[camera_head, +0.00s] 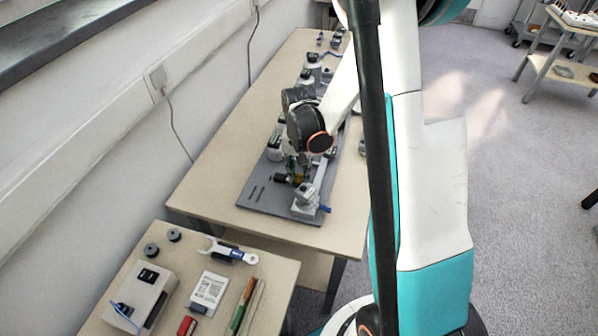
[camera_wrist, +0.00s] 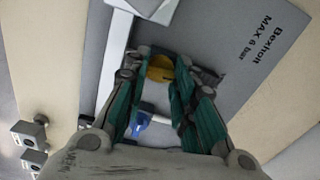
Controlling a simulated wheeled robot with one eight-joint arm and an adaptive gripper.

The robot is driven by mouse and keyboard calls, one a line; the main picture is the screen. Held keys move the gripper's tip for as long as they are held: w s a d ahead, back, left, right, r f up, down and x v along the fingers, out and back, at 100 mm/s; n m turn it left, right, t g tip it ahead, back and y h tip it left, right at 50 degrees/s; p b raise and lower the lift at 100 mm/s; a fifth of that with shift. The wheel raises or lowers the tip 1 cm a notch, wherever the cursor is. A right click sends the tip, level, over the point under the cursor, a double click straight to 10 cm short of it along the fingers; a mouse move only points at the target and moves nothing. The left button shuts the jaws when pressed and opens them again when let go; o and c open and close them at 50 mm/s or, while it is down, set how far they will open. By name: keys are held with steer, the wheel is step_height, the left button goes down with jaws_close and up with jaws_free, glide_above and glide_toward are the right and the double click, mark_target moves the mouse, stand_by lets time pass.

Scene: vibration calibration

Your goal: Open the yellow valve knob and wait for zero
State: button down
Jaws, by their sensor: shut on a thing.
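The yellow valve knob (camera_wrist: 160,68) is between the two fingertips of my gripper (camera_wrist: 158,76) in the wrist view. The fingers are shut on it from both sides. In the head view my gripper (camera_head: 299,172) reaches down to the grey board on the table, and only a small bit of yellow shows there, mostly hidden by the fingers. The grey board (camera_wrist: 262,40) carries printed text reading "MAX 6 bar". No readout showing a zero can be read in either view.
A blue part (camera_wrist: 141,121) lies beside the fingers. Bottles (camera_head: 313,62) stand behind my arm on the table. A nearer table holds a grey box (camera_head: 140,292), a wrench-like tool (camera_head: 230,251) and a label card (camera_head: 207,290).

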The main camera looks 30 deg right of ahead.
steer(key=c, duration=2.4)
jaws_free()
steer(key=shift+m, duration=0.6)
steer(key=c, duration=2.4)
jaws_free()
steer(key=c, duration=2.4)
jaws_free()
steer(key=c, duration=1.3)
jaws_free()
steer(key=shift+r, duration=0.1)
step_height(320, 180, up, 12)
steer(key=shift+f, duration=0.1)
